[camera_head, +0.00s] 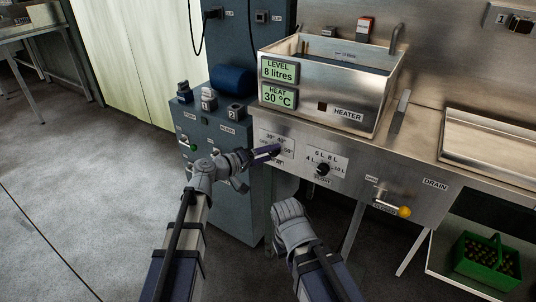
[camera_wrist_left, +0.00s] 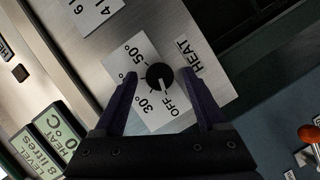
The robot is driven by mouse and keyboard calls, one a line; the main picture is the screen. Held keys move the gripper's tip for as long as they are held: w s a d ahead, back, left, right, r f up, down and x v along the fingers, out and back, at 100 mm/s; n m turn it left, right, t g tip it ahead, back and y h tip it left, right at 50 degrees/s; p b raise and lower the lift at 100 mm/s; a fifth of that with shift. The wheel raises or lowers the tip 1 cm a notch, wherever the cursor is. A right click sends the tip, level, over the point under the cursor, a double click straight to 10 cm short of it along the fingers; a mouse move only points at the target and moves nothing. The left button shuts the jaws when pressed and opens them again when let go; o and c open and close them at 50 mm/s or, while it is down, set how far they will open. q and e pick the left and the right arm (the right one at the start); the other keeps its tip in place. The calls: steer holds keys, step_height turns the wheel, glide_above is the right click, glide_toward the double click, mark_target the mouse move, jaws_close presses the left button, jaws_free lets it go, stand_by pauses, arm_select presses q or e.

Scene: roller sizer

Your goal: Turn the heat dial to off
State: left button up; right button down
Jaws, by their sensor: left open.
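The heat dial (camera_wrist_left: 160,77) is a round black knob on a white label with 30°, 50° and OFF, beside the word HEAT. A small pale mark on the knob appears to point toward OFF, but it is too small to be sure. My left gripper (camera_wrist_left: 160,72) is open, one finger on each side of the dial; contact is not clear. In the head view, my left gripper (camera_head: 266,153) is at the heat label and hides the dial. My right arm's grey wrist shows at bottom centre; its fingers are out of sight.
The heat display (camera_head: 279,97) reads 30 °C, below the level display (camera_head: 279,69) reading 8 litres. The level dial (camera_head: 322,169) and a yellow-ended drain lever (camera_head: 403,211) are to the right. A green basket (camera_head: 487,262) stands on the lower shelf.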

arm_select(q)
steer(key=p+v, duration=0.1)
steer(key=v, duration=0.6)
steer(key=shift+s+a, duration=0.2)
steer(key=shift+a, duration=0.1)
steer(key=s+d+f+m+g+y, duration=0.5)
steer(key=s+d+f+g, duration=0.3)
steer(key=s+f, duration=0.5)
steer(key=s+a+f+m+g+y, duration=0.1)
steer(key=s+a+f+y, duration=0.15)
steer(key=s+y, duration=0.2)
steer(key=s+a+f+g+y, duration=0.1)
steer(key=s+a+f+y, duration=0.1)
steer(key=s+a+y, duration=0.3)
step_height(320, 180, up, 28)
steer(key=h+p, duration=0.1)
steer(key=p, duration=2.7)
steer(key=shift+s+d+f, duration=0.15)
steer(key=shift+d+f, duration=0.1)
steer(key=shift+d, duration=0.05)
